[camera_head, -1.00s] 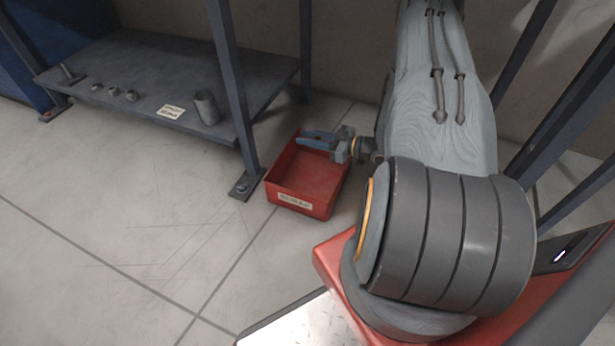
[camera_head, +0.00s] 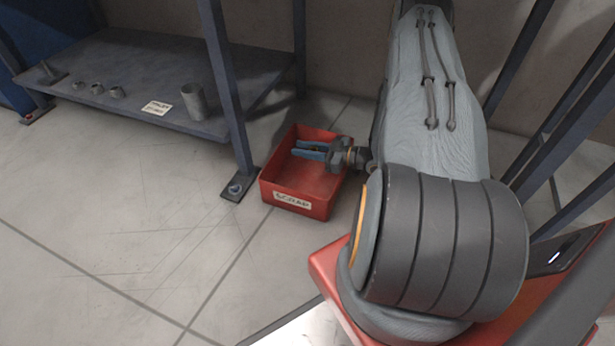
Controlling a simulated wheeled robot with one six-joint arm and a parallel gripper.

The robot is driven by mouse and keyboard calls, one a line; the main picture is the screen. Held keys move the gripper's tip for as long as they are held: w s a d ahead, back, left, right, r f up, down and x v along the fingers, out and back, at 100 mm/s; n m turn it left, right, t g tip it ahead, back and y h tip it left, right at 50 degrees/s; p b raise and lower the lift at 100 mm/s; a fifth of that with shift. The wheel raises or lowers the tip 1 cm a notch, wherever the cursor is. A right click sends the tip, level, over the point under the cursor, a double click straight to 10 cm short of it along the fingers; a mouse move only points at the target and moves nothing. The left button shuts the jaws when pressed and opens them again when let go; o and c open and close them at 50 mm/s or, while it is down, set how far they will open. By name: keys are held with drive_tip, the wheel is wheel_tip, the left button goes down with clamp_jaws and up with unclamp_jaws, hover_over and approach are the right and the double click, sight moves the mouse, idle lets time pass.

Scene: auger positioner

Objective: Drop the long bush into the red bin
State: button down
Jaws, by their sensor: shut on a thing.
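The red bin (camera_head: 292,207) stands on the floor beside the shelf leg, with a "SCRAP" label on its front. My gripper (camera_head: 297,149) points left, over the rear part of the bin's opening, with its blue fingers inside the bin's outline. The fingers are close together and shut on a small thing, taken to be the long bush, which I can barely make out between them. The gripper's exact height against the bin rim is hard to tell.
A dark low shelf (camera_head: 150,60) at upper left carries a grey hollow cylinder (camera_head: 193,102), a label card (camera_head: 157,108) and several small metal parts. Its leg (camera_head: 225,110) stands close to the bin's left side. Open floor lies in front.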

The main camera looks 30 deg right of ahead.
drive_tip(key=shift+f+b, duration=0.3)
drive_tip(key=shift+f, duration=0.35)
drive_tip(key=c, duration=1.4)
unclamp_jaws()
drive_tip(key=shift+c, duration=0.2)
wheel_tip(320, 180, up, 10)
drive_tip(key=p, duration=0.5)
